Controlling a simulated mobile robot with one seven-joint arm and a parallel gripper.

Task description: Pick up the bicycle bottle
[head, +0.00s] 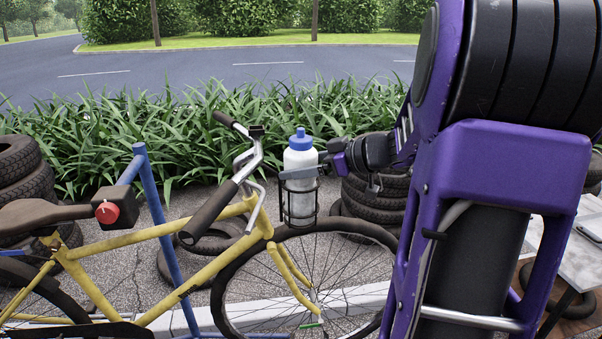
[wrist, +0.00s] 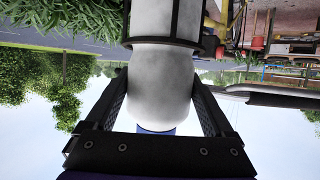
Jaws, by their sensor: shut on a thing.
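The bicycle bottle (head: 300,158) is white with a blue cap. It stands upright in a dark wire cage at the front of a yellow bicycle (head: 190,245). My gripper (head: 308,172) reaches in from the right and is shut on the bottle's upper body, above the cage. In the wrist view, which appears upside down, the two fingers (wrist: 158,110) are on either side of the white bottle (wrist: 160,75). The cage (wrist: 165,42) is still around the bottle's lower part. The far finger is partly hidden by the bottle in the head view.
The bicycle's handlebar (head: 215,205) is close to the left of the bottle. A blue stand post (head: 160,230) carries a box with a red knob (head: 107,212). Stacked tires (head: 377,195) are behind my gripper. A table (head: 585,240) is at the right.

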